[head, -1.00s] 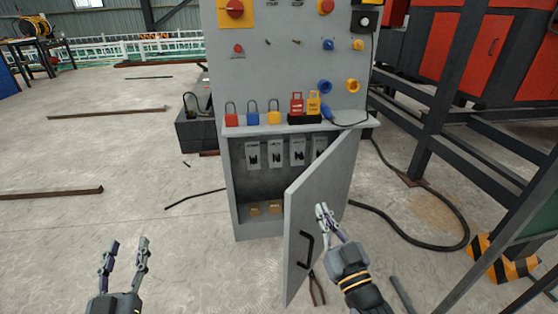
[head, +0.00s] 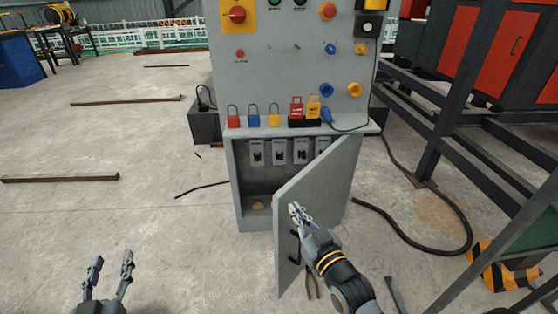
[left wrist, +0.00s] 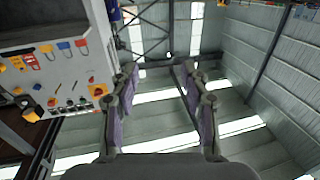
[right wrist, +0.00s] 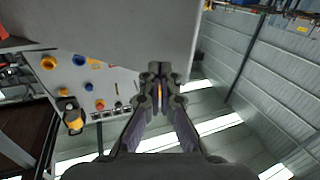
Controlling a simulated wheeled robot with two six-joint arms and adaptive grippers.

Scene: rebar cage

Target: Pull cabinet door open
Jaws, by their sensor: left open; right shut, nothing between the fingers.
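The grey cabinet door (head: 322,184) stands partly open, hinged at the cabinet's right side, with its free edge swung toward me. Its dark handle (head: 294,248) is on the outer face, partly hidden by my right gripper. My right gripper (head: 297,212) is shut and empty, in front of the door's outer face above the handle; I cannot tell if it touches the door. The door's grey panel (right wrist: 125,30) fills the top of the right wrist view. My left gripper (head: 110,272) is open and empty, low at the left, away from the cabinet (head: 231,170).
Several padlocks (head: 254,117) stand on the cabinet ledge. Hanging tags and a small yellowish item show inside the cabinet. A black cable (head: 410,238) and a dark steel frame (head: 455,95) are at the right. The floor left of the cabinet is mostly clear.

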